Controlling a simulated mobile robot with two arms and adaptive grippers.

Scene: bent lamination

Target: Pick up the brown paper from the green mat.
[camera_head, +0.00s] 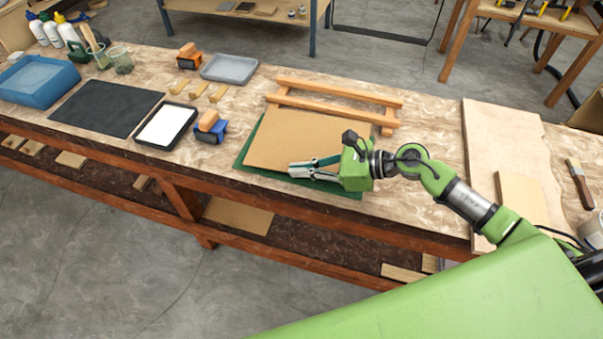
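The brown paper (285,135) lies on the green mat (243,162) near the front edge of the workbench. The mat shows as a green border at the paper's left and front. My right gripper (291,170) reaches in from the right, over the front part of the paper, with its fingers pointing left. Its fingertips look close together, but I cannot tell whether they are open or shut, or whether they touch the paper. The gripper hides the paper's front right part. My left gripper is not in view.
A wooden frame (340,92) lies just behind the paper. A white-topped tray (166,126) and a blue-and-orange tool (211,127) sit to the left. A large pale board (485,130) lies to the right. A grey tray (229,68) stands farther back.

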